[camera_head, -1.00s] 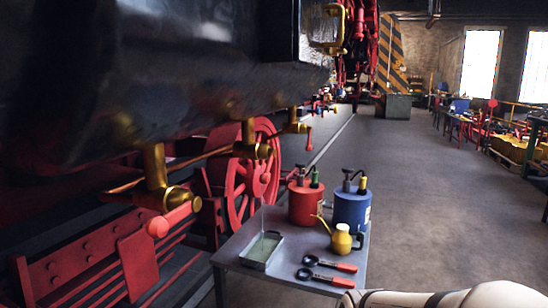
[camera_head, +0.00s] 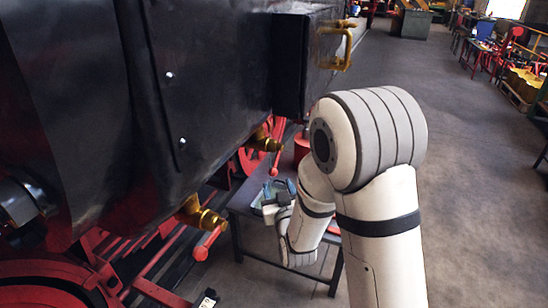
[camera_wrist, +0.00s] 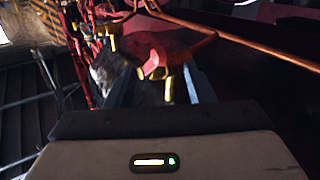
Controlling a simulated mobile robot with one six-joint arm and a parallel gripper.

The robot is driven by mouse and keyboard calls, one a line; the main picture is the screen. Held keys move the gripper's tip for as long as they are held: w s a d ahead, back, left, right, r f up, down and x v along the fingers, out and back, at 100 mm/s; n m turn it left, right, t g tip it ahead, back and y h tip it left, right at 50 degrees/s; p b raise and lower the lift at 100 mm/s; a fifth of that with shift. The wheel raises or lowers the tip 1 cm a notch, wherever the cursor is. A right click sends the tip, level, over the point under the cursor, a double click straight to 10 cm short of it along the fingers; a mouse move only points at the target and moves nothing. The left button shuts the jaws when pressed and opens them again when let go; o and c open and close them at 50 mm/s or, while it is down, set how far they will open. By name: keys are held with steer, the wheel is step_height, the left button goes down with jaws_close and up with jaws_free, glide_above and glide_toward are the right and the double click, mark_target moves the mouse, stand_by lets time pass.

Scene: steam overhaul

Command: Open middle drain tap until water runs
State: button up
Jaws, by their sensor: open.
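Two brass drain taps show under the dark boiler in the head view. The nearer tap (camera_head: 200,215) has a red handle slanting down, and the farther tap (camera_head: 262,137) has a red handle hanging down. I cannot tell which is the middle one. In the wrist view, a brass tap with a red handle (camera_wrist: 155,64) is ahead of my gripper (camera_wrist: 160,85), which is open and empty. Its grey fingers show on either side of the handle's line; contact cannot be told. Another brass tap (camera_wrist: 112,33) is farther off. I see no running water.
A grey table (camera_head: 243,198) stands beside the taps with a tray on it, partly hidden by my arm. A red can (camera_head: 301,147) stands behind. A black box with a brass handle (camera_head: 348,48) juts from the engine.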

mark_target(274, 175)
steer(key=p+x, duration=0.2)
steer(key=x, duration=0.5)
steer(key=shift+w+a+r, duration=0.1)
steer(key=shift+w+r, duration=0.05)
steer(key=shift+w, duration=0.2)
jaws_close()
